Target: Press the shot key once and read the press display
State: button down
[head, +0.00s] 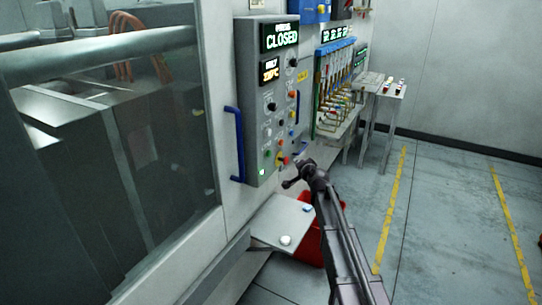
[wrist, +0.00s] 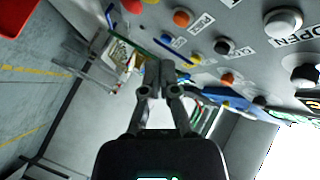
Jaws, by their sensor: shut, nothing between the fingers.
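The grey press control panel (head: 265,105) stands upright on the machine front in the head view. Its top press display (head: 281,36) reads CLOSED in green. A smaller display (head: 270,70) below reads MELT with an amber figure too small to be sure of. Several coloured keys run down the panel; I cannot tell which is the shot key. In the wrist view the panel face (wrist: 250,50) spans the top, with an OPEN label beside a white knob (wrist: 283,22). My gripper (wrist: 161,68) is shut and empty, apart from the keys, near the panel's lower right side (head: 297,164).
A blue handle (head: 236,145) stands out left of the panel. A shelf (head: 282,222) with a white round item (head: 285,240) juts out below, over a red bin (head: 312,252). A hose manifold (head: 335,85) and small table (head: 385,88) stand beyond. Floor at right is clear.

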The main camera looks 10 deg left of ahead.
jog(key=shift+w+a, duration=0.1)
jog(key=shift+a, duration=0.05)
jog(key=w+a, duration=0.2)
jog(key=a, duration=0.6)
jog(key=shift+w, duration=0.4)
jog(key=shift+w+a, duration=0.35)
jog(key=shift+a, duration=0.45)
dwell(2.5)
jog(key=shift+s+d, duration=0.1)
jog(key=shift+d, duration=0.1)
dwell(0.3)
jog(key=shift+s+d, duration=0.2)
jog(key=shift+d, duration=0.4)
jog(key=shift+d, duration=0.15)
jog(key=shift+s+d, duration=0.3)
jog(key=shift+d, duration=0.45)
jog(key=shift+s+d, duration=0.25)
jog(key=shift+d, duration=0.5)
jog(key=shift+s+d, duration=0.3)
jog(key=shift+d, duration=0.45)
